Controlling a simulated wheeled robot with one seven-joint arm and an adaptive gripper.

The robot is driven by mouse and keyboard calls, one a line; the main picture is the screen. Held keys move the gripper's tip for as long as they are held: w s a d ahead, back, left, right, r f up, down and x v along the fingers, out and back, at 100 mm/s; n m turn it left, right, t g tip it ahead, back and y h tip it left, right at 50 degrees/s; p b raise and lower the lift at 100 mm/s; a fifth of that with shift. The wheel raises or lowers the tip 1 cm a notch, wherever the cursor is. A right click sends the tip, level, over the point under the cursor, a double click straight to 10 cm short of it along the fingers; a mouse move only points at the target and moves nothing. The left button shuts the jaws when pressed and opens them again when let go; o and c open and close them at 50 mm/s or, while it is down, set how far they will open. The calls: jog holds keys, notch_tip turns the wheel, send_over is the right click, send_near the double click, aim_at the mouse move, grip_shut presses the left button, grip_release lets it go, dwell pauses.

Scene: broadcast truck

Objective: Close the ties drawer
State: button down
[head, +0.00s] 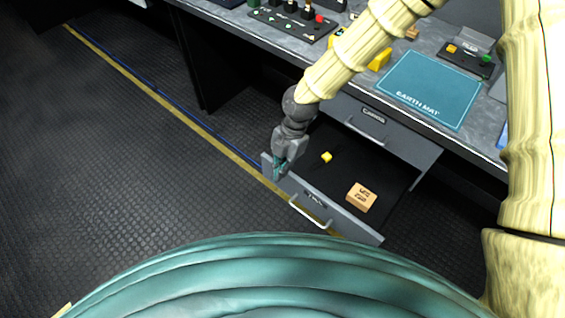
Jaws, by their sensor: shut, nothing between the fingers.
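The open drawer (310,192) is pulled well out from under the desk, with a pale bar handle (310,213) on its front. A small label above the handle is too small to read surely. Inside lie a small yellow piece (326,157) and a tan block (361,197) with dark print. My gripper (278,169) is shut and empty, pointing down at the left end of the drawer front. It overlaps that corner in the picture; I cannot tell whether it touches.
A second drawer with a label and handle (365,131) sits above, closed. The desk top holds a teal "EARTH MAT" (428,90), a button panel (292,22) and a small dark box (468,56). The dark textured floor (120,170) at left is clear.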

notch_tip(320, 180, down, 6)
jog(key=w+d+p, duration=0.1)
jog(key=shift+w+p, duration=0.25)
jog(key=shift+p, duration=0.1)
dwell(0.3)
jog(key=shift+w+d+r, duration=0.1)
jog(key=w+d, duration=0.8)
jog(key=w, duration=0.3)
jog(key=shift+w+d+b, duration=0.3)
jog(key=shift+b, duration=0.05)
